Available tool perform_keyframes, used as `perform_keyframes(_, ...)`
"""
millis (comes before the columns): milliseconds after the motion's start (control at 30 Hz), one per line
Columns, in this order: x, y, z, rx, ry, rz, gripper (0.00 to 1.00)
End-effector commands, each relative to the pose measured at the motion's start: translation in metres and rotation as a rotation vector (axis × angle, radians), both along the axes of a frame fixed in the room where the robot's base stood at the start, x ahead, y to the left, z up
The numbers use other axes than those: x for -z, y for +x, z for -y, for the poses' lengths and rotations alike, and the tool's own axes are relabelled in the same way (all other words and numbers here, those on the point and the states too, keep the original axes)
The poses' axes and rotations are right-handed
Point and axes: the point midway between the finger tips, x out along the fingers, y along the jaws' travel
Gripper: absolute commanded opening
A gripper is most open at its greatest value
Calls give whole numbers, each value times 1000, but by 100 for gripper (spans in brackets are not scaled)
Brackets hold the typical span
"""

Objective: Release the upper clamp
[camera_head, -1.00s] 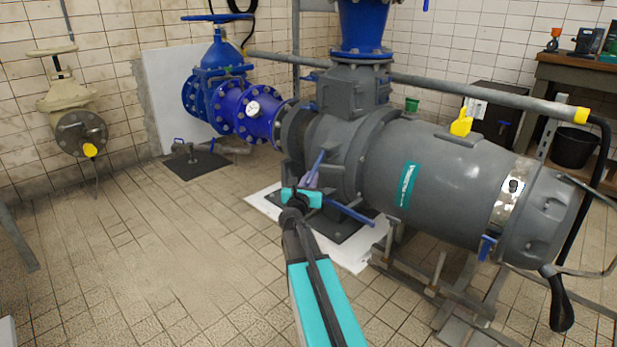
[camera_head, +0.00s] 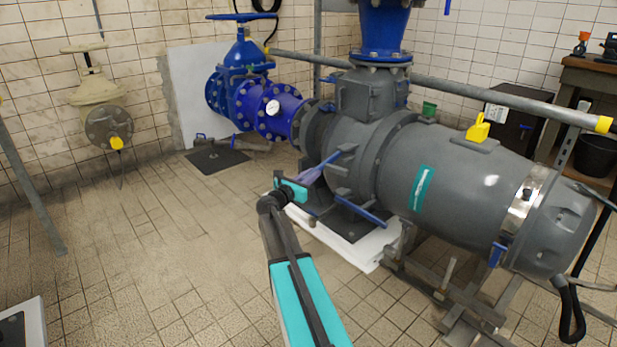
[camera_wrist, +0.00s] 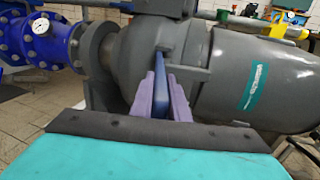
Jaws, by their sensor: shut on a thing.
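The upper clamp is a blue lever (camera_head: 330,160) on the side of the grey pump housing, near its flange. It slants up to the right in the head view. My gripper (camera_head: 309,176) has purple fingers closed on the lever's lower left end. In the wrist view the blue lever (camera_wrist: 160,85) stands upright between the two purple fingers (camera_wrist: 163,100). The part of the lever deep between the fingers is hidden. A second, lower blue lever (camera_head: 361,211) sticks out below, clear of my gripper.
The large grey pump (camera_head: 455,180) fills the right side on a metal frame. A blue valve and pipe (camera_head: 245,95) stand behind. The tiled floor (camera_head: 150,240) to the left is mostly clear.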

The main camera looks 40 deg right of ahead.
Motion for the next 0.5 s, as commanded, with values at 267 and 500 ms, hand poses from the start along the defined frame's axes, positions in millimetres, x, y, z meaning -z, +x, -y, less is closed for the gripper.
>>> perform_keyframes(267,-2,0,4,8,-3,1,0)
perform_keyframes(500,-3,-1,8,9,-4,1,25)
